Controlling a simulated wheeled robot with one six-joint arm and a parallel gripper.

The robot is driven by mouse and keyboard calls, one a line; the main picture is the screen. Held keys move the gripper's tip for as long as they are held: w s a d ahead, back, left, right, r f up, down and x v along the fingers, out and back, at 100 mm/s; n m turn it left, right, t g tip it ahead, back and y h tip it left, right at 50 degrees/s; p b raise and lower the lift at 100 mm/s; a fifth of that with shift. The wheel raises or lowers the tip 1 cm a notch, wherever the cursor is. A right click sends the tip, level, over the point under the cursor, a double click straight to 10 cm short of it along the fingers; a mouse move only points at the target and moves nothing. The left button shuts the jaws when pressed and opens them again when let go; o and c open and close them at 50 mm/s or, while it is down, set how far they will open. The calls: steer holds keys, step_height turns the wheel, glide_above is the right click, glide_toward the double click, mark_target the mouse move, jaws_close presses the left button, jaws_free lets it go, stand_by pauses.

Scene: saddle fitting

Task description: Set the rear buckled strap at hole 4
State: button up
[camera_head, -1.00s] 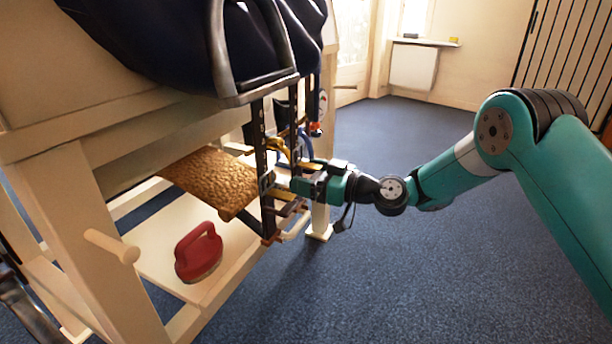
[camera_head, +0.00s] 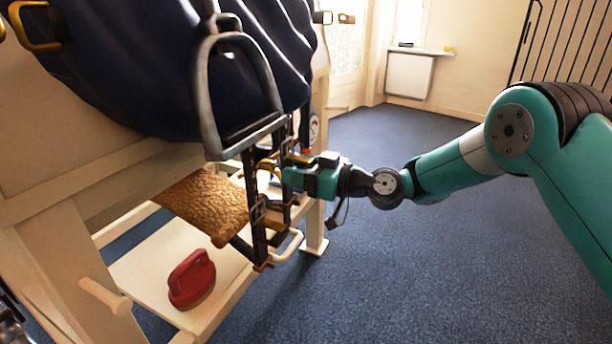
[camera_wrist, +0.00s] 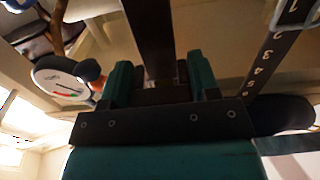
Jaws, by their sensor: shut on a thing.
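My gripper (camera_head: 284,174) is beside the hanging dark straps, below the navy saddle (camera_head: 170,65). In the wrist view its teal fingers (camera_wrist: 160,88) are shut on a dark strap (camera_wrist: 150,35), which runs up between them. I see no hole numbers on the held part. Another dark strap (camera_wrist: 262,75) on the right of that view carries pale numbers, only partly readable, and passes a metal buckle (camera_wrist: 292,14). In the head view the near strap (camera_head: 250,185) hangs below the grey stirrup (camera_head: 205,95). Which buckle hole is engaged cannot be told.
A round gauge (camera_wrist: 60,82) hangs left of my fingers in the wrist view. Blue floor (camera_head: 420,270) to the right is open.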

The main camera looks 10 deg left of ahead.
steer(key=shift+r, duration=0.15)
steer(key=o, duration=1.3)
steer(key=shift+b+v, duration=3.1)
steer(key=shift+v, duration=5.65)
